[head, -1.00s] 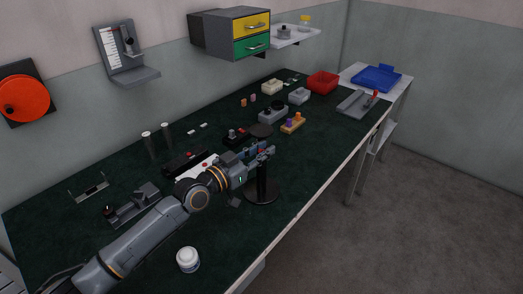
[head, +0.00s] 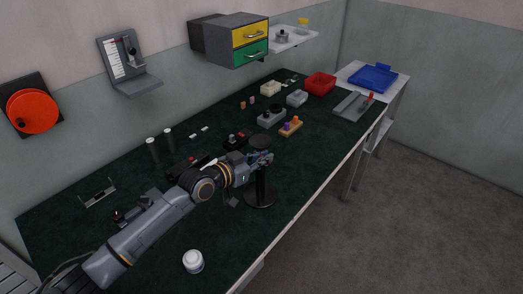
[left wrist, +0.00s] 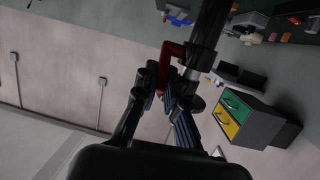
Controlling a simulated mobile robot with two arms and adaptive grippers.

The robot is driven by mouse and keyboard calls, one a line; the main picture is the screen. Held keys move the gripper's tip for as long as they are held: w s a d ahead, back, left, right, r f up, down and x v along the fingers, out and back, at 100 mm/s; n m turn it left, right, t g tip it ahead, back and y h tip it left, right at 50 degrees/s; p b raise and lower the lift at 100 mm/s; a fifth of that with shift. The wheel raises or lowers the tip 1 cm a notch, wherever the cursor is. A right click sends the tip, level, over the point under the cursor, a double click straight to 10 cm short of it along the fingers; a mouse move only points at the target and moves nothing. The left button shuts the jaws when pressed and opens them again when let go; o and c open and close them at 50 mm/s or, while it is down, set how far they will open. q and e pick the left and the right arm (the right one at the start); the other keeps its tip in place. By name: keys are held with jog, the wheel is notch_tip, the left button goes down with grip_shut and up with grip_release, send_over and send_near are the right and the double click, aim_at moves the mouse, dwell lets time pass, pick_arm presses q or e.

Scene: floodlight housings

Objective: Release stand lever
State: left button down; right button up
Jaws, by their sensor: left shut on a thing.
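The black stand (head: 260,194) has a round base, a thick column and a round top plate (head: 258,143), and stands near the table's front edge. Its dark column crosses the top of the left wrist view (left wrist: 208,28). A red lever (left wrist: 170,58) sticks out beside the column there. My left gripper (head: 264,159) is at the column, below the top plate. In the left wrist view its fingers (left wrist: 168,95) are shut on the red lever, whose end is partly hidden between them. My right gripper is not in view.
The dark green table (head: 290,175) is bare right of the stand. A white jar (head: 193,261) stands near the front left. An orange block with purple pegs (head: 290,127) and grey boxes lie behind the stand. A red bin (head: 320,83) is farther back.

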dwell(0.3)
pick_arm(q)
jog(key=c, duration=1.7)
grip_release()
